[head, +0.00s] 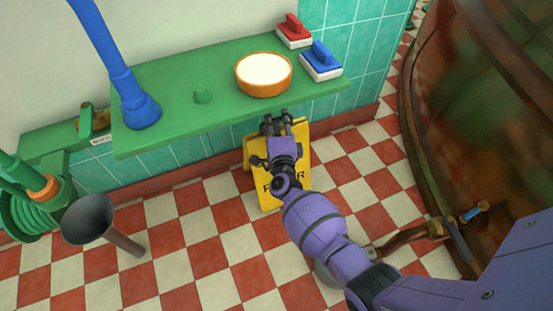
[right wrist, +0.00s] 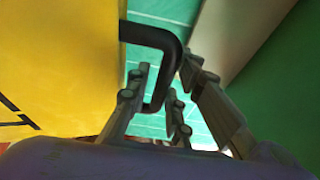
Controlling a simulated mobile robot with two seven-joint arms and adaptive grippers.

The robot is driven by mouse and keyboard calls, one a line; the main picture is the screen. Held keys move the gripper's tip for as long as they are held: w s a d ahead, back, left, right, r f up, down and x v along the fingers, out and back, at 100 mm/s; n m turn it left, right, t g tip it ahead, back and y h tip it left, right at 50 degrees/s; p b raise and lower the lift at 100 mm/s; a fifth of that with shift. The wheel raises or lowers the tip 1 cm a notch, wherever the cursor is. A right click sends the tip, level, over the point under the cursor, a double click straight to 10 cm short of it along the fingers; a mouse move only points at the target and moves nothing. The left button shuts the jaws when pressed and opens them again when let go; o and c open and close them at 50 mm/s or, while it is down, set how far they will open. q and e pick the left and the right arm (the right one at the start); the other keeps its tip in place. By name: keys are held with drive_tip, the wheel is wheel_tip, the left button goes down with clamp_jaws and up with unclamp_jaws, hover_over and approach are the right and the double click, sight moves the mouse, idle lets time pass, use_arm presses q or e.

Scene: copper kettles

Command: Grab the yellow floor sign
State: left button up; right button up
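The yellow floor sign (head: 258,190) stands on the checkered floor against the tiled wall, below the green shelf. My right arm hides part of it. In the right wrist view its yellow panel (right wrist: 60,60) fills the left side, with a black handle (right wrist: 172,45) projecting from it. My right gripper (head: 277,121) is at the top of the sign. Its fingers (right wrist: 163,90) are apart, with the handle between them; I cannot tell whether they touch it. My left gripper is not in view.
The green shelf (head: 180,80) overhangs close to my right gripper. It holds a bowl (head: 263,86), a red brush (head: 294,36) and a blue brush (head: 321,66). A copper kettle (head: 460,110) stands right. A grey funnel (head: 90,215) is left. Open floor lies between.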

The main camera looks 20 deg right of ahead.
clamp_jaws()
drive_tip(key=shift+r, duration=0.1)
idle(0.4)
